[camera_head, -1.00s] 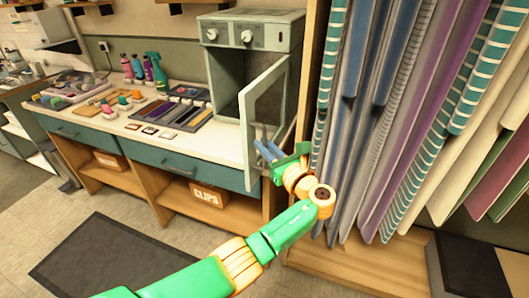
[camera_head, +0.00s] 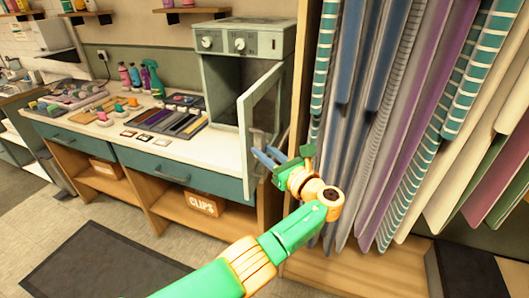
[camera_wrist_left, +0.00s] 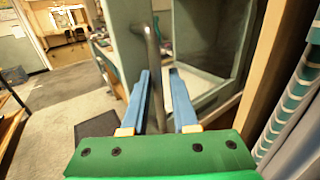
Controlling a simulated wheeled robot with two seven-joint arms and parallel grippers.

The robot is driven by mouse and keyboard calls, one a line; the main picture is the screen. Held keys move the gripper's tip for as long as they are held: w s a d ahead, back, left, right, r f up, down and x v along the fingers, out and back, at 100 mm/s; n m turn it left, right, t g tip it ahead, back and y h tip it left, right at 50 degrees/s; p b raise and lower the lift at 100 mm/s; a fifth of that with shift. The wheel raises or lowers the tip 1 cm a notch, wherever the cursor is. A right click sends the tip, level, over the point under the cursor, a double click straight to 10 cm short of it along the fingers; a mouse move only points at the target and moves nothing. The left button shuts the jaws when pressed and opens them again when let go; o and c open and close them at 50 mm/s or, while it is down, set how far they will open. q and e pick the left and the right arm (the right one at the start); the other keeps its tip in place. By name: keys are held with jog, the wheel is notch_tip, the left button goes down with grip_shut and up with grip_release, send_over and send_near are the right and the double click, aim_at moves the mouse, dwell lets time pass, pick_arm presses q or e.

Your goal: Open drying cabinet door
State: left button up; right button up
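The drying cabinet (camera_head: 222,70) is a grey-green box with two knobs, standing at the right end of the counter. Its framed door (camera_head: 262,112) stands well open, swung out toward me from the right side, and the dark inside shows. My left gripper (camera_head: 265,158) is at the door's lower part, its blue fingers pointing toward it. In the left wrist view the two fingers (camera_wrist_left: 158,75) are apart, with the metal door handle (camera_wrist_left: 152,62) between them, nearer the left finger. A gap shows beside the handle. My right gripper is out of view.
Hanging fabric strips (camera_head: 400,110) and a wooden shelf frame stand close on the right of my left arm. The counter (camera_head: 215,147) holds bottles, trays and small tools left of the cabinet. A dark mat (camera_head: 100,262) lies on open floor.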

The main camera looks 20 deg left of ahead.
pick_arm(q)
jog(key=b+v, duration=0.1)
jog(key=v, duration=0.6)
jog(key=shift+f, duration=0.1)
